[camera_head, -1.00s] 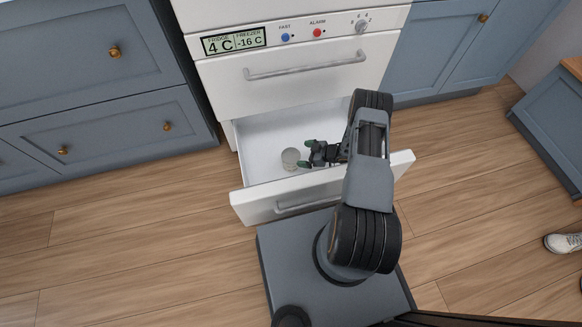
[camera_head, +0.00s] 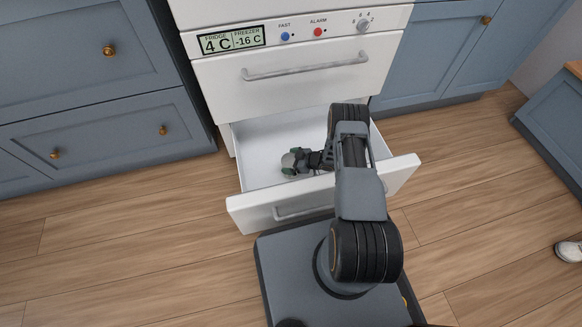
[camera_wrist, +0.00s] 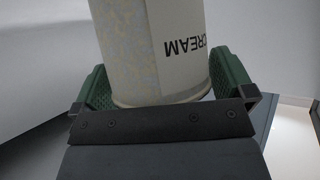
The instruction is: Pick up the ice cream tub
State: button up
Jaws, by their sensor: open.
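The ice cream tub (camera_wrist: 165,50) is a pale, speckled round tub with dark letters reading "CREAM", upside down in the wrist view. In the head view the tub (camera_head: 290,172) is in the open freezer drawer, mostly hidden by my gripper (camera_head: 293,162). In the wrist view my gripper (camera_wrist: 162,85) is open, with one green finger pad on each side of the tub. I cannot tell whether either pad touches it.
The open white drawer (camera_head: 252,172) looks otherwise empty, and its front panel (camera_head: 245,211) stands below my arm. A closed drawer with a handle (camera_head: 305,68) is above. Blue cabinets (camera_head: 90,60) flank the freezer. A shoe (camera_head: 568,250) is at the far right.

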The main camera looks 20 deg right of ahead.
jog(key=c, duration=0.9)
